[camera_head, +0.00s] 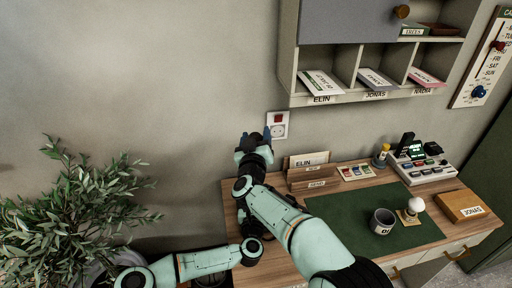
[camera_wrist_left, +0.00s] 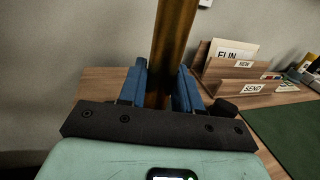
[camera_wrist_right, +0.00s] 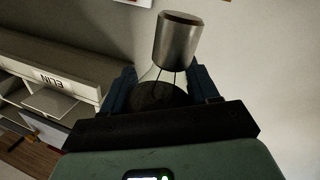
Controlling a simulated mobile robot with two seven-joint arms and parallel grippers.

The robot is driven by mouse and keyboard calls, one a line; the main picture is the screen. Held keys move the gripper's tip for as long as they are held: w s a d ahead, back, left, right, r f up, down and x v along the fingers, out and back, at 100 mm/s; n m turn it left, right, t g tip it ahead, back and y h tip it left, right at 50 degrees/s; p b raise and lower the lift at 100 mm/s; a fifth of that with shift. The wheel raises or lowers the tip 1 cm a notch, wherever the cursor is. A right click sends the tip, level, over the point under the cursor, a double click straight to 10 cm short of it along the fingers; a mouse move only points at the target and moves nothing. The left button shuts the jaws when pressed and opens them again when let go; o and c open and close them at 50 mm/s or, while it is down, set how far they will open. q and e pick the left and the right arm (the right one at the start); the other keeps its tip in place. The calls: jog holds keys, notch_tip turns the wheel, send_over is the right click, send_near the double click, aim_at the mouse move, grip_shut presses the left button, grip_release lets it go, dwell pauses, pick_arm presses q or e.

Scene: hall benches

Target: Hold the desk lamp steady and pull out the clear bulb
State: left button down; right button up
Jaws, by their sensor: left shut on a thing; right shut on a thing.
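The clear bulb (camera_wrist_right: 160,80) shows in the right wrist view, with thin dark wires inside the glass and a silver metal cap (camera_wrist_right: 178,42). My right gripper (camera_head: 254,137) is raised in front of the wall and shut on the glass. The cap's end is bare, with nothing attached to it. My left gripper (camera_wrist_left: 162,82) is shut around an upright brown, brass-like post (camera_wrist_left: 173,40), which looks like the desk lamp's stem. In the head view my right arm hides the lamp and the left gripper. The lamp's head and base are not seen.
The wooden desk (camera_head: 350,188) carries a green mat (camera_head: 340,210), a grey mug (camera_head: 382,221), a white bulb on a stand (camera_head: 415,206) and a letter holder (camera_head: 312,178). A pigeonhole cabinet (camera_head: 345,98) hangs above. A leafy plant (camera_head: 70,205) stands at left.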

notch_tip(320, 180, up, 6)
jog(key=shift+r, duration=0.1)
pick_arm(q)
jog(key=c, duration=0.7)
grip_release()
